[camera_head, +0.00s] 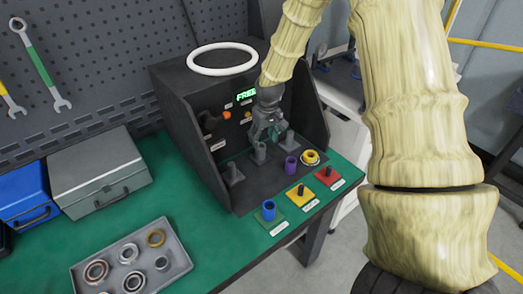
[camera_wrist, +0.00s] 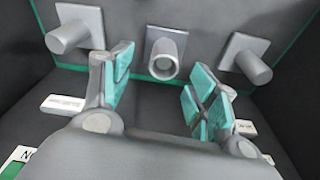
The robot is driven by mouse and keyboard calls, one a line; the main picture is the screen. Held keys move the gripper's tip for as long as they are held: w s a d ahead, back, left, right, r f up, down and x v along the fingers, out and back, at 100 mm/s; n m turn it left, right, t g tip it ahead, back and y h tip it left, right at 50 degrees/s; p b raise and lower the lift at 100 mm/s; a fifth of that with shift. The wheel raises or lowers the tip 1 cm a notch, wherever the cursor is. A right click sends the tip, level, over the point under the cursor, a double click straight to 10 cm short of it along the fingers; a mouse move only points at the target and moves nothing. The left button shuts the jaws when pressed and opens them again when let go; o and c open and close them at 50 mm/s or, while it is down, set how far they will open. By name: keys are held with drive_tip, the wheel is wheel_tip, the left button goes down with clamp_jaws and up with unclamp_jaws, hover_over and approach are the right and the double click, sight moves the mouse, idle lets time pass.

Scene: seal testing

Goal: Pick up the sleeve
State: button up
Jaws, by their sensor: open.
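A grey hollow cylinder, which looks like the sleeve, stands at the middle post of the test station (camera_head: 260,154). In the wrist view its open round end (camera_wrist: 164,62) faces the camera, with a square plate behind it. My gripper (camera_head: 264,136) is open just above it. In the wrist view my gripper (camera_wrist: 158,100) has its teal-padded fingers spread to either side of the cylinder's line, with nothing between them. I cannot tell whether the fingers reach down beside it. A purple sleeve-like cylinder (camera_head: 291,166) and a blue one (camera_head: 269,210) stand nearer the front.
Bare posts stand left (camera_head: 235,174) and right (camera_head: 289,141) of the middle one. The black station housing (camera_head: 190,120) encloses them at the back and sides. Yellow (camera_head: 299,195) and red (camera_head: 328,176) plates sit in front. A tray (camera_head: 180,262) holds several rings.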

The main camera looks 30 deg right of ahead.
sight(261, 148)
drive_tip(key=shift+w+a+f, duration=0.1)
drive_tip(key=shift+w+f, duration=0.7)
drive_tip(key=shift+s+f+p, duration=0.15)
drive_tip(key=shift+s+p, duration=0.2)
drive_tip(key=shift+s, duration=0.15)
drive_tip(key=shift+s+f, duration=0.2)
drive_tip(key=shift+s, duration=0.05)
drive_tip(key=f, duration=0.1)
drive_tip(key=w+f+p, duration=0.1)
drive_tip(key=f, duration=0.1)
drive_tip(key=shift+w+a+f, duration=0.1)
drive_tip(key=shift+w+a, duration=0.05)
drive_tip(key=shift+a, duration=0.05)
drive_tip(key=shift+s+d+f, duration=0.1)
drive_tip(key=shift+s+f, duration=0.1)
drive_tip(key=shift+f, duration=0.05)
drive_tip(key=shift+w+f, duration=0.1)
drive_tip(key=shift+f, duration=0.05)
drive_tip(key=c, duration=1.2)
clamp_jaws()
